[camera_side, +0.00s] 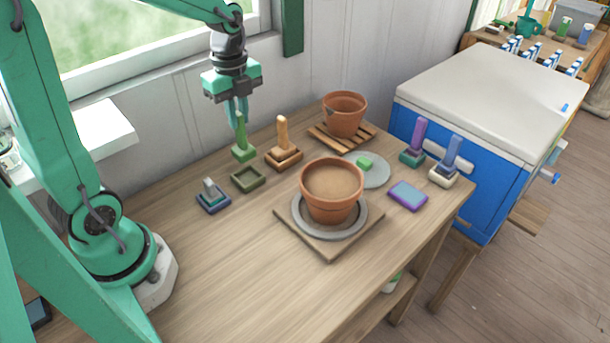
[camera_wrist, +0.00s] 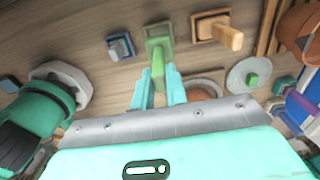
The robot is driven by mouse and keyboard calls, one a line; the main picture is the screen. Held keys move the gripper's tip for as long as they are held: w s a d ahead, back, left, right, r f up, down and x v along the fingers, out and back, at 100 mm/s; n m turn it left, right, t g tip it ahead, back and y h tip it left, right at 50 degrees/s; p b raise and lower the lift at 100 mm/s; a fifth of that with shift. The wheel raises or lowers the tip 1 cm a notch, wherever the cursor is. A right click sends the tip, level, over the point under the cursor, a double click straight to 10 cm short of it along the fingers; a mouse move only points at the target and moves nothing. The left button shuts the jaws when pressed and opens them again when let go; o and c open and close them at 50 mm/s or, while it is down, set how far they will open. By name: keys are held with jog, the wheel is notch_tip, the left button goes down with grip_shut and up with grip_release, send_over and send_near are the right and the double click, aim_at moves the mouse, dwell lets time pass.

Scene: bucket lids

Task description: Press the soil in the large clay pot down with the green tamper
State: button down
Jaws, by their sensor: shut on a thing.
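My gripper (camera_side: 239,118) is shut on the upright handle of the green tamper (camera_side: 242,150). The tamper hangs upright with its flat square foot down; its foot appears clear of the empty green holder (camera_side: 247,180). The wrist view also shows the tamper (camera_wrist: 158,42) between my two fingers (camera_wrist: 160,82). The large clay pot (camera_side: 332,205) stands on a grey saucer on a square board, right of and nearer the camera than the gripper. Its brown soil (camera_side: 332,180) lies just below the rim. The wrist view hides most of this pot behind the gripper.
An orange tamper (camera_side: 283,145) stands between gripper and pots. A small blue-grey tamper (camera_side: 210,196) stands left. A second clay pot (camera_side: 345,115) sits on a wooden rack at the back. Purple (camera_side: 417,140) and blue (camera_side: 450,160) tampers stand right. The front left table is clear.

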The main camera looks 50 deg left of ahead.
notch_tip(320, 180, up, 14)
jog(key=r, duration=0.1)
jog(key=w+d+f+m, duration=0.1)
jog(key=w+d+m, duration=0.3)
jog(key=d, duration=0.7)
jog(key=w+d+m, duration=0.3)
jog(key=d+m, duration=0.2)
jog(key=d, duration=0.5)
jog(key=shift+f, duration=2.15)
jog(key=shift+f, duration=0.1)
jog(key=shift+f, duration=2.3)
jog(key=shift+f, duration=2.55)
